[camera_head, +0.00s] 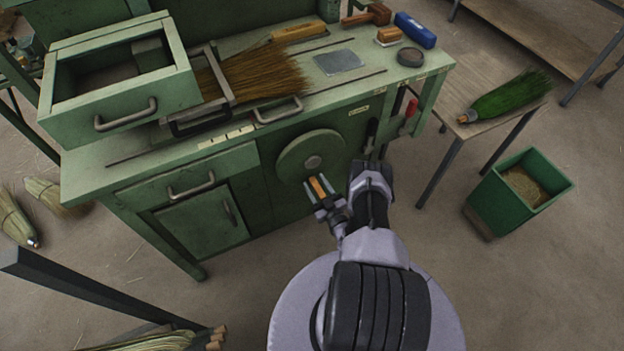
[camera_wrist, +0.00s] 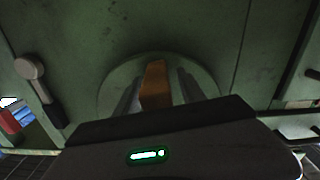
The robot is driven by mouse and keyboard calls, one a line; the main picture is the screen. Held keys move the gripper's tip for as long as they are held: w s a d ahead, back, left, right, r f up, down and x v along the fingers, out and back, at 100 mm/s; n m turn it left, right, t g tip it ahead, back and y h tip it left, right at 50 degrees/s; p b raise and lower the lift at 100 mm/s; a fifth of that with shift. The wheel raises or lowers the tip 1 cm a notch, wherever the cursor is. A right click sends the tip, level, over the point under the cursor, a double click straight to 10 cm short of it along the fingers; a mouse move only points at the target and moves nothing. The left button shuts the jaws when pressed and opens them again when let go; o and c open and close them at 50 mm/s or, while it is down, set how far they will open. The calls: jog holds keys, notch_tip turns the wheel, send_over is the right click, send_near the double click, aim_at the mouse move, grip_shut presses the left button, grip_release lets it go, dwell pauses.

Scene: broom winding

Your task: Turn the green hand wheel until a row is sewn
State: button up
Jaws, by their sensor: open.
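The green hand wheel (camera_head: 296,156) is a round disc with a grey hub on the front of the green workbench. A wooden handle (camera_head: 318,187) sticks out near its lower rim. My gripper (camera_head: 319,189) is at this handle, with one finger on each side of it. In the wrist view the handle (camera_wrist: 156,84) shows orange-brown between my two open fingers, in front of the wheel (camera_wrist: 112,93). Whether the fingers touch it I cannot tell. A broom head of brown bristles (camera_head: 262,76) lies on the bench top in a metal frame.
The green bench (camera_head: 130,170) has a drawer box on top and drawers below. A dark lever (camera_head: 370,138) and a red-handled tool (camera_head: 411,108) are right of the wheel. A side table (camera_head: 470,130) bears a green broom head; a green bin (camera_head: 545,192) stands beside it.

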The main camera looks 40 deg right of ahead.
jog(key=shift+s, duration=0.1)
grip_shut()
dwell(1.3)
